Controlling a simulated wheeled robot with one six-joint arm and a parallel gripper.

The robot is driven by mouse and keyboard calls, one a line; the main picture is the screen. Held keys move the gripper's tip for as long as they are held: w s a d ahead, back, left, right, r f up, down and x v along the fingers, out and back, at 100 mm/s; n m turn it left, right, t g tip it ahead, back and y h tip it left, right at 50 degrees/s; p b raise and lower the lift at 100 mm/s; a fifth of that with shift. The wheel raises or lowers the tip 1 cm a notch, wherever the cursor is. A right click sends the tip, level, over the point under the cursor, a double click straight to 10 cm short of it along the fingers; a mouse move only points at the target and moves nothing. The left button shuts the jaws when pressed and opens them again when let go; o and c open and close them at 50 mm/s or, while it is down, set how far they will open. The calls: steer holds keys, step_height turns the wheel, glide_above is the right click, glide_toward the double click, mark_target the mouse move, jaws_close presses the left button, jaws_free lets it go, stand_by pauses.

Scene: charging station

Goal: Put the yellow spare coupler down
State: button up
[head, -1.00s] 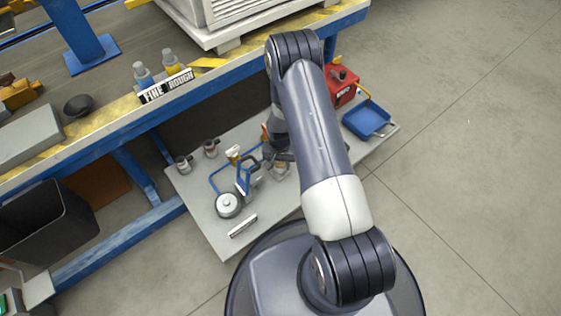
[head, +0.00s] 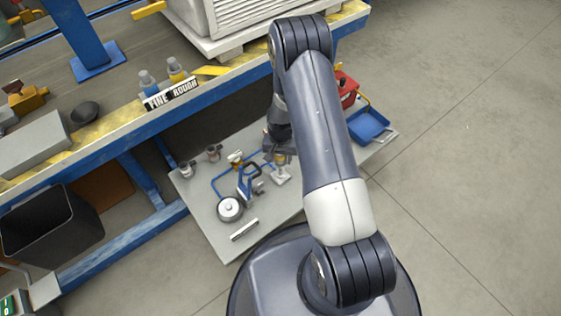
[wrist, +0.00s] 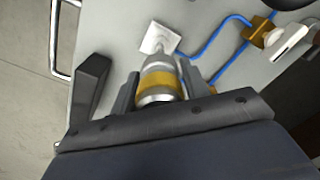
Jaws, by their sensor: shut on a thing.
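The yellow spare coupler (wrist: 160,82), a silver cylinder with a yellow band, is between the fingers of my gripper (wrist: 161,73) in the wrist view. My gripper is shut on it. Its silver end points towards a small white square plate (wrist: 158,38) on the grey board; I cannot tell whether they touch. In the head view my gripper (head: 277,148) is low over the middle of the grey board (head: 208,225), partly hidden by my arm. The plate (head: 281,179) shows just below the gripper there.
A red box (head: 346,88) and blue tray (head: 369,126) are on the right. The blue-framed bench (head: 100,150) stands behind.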

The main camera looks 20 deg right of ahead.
step_height(320, 180, up, 2)
steer(key=shift+r, duration=0.25)
step_height(320, 180, up, 44)
steer(key=s+n+p, duration=0.2)
steer(key=n+p, duration=0.2)
steer(key=p, duration=2.6)
steer(key=shift+s+r+n, duration=0.15)
steer(key=shift+s+n, duration=0.05)
steer(key=shift+n, duration=0.1)
